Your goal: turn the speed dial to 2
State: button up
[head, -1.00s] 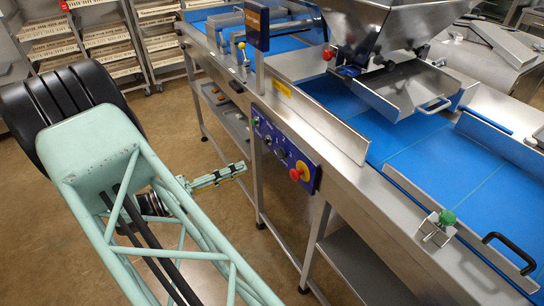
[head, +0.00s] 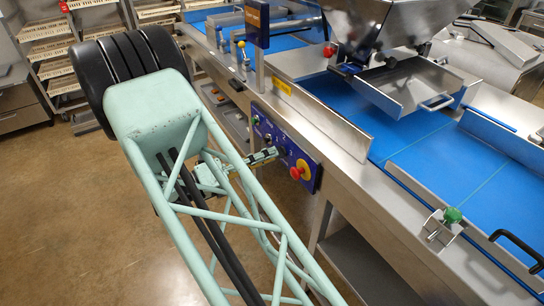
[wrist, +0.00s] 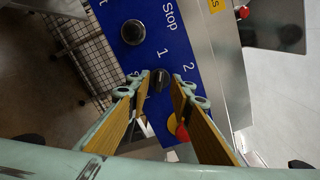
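The speed dial (wrist: 160,80) is a small black knob on a blue control panel (wrist: 205,55). The printed "1" and "2" show near it in the wrist view; where its pointer stands I cannot tell. My gripper (wrist: 161,92) is open, its two fingers at the left and right of the dial. Whether the fingers touch it is unclear. In the head view my gripper (head: 272,156) is close to the front of the panel (head: 311,178), and the dial cannot be made out there.
A red and yellow emergency stop (head: 298,172) sits on the panel right of my gripper and is partly behind a finger in the wrist view (wrist: 181,131). A black knob (wrist: 133,32) is near "Stop". The blue conveyor (head: 430,145) runs above the panel.

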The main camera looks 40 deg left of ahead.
jog(key=shift+x, duration=0.85)
jog(key=shift+c, duration=0.7)
grip_shut()
